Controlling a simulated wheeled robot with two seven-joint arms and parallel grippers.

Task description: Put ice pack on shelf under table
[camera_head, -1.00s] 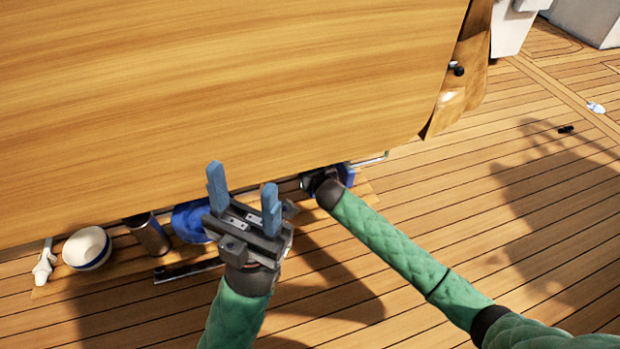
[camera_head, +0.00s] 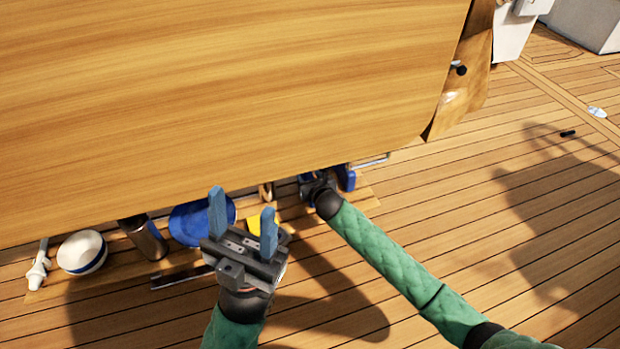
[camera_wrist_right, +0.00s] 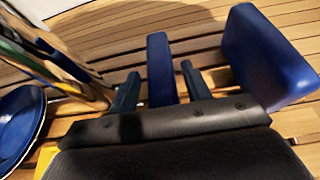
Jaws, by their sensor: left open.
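A slim blue slab that looks like the ice pack (camera_wrist_right: 160,68) stands between the fingers of my right gripper (camera_wrist_right: 162,85) in the right wrist view, with narrow gaps on both sides. That gripper also shows in the head view (camera_head: 312,183), reaching under the table edge, its fingers mostly hidden. The wooden shelf (camera_head: 358,203) lies low under the table (camera_head: 230,90), mostly covered by the tabletop. My left gripper (camera_head: 243,225) is open and empty, fingers pointing up, in front of the table edge.
A thicker blue block (camera_wrist_right: 262,58) stands right of my right gripper.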

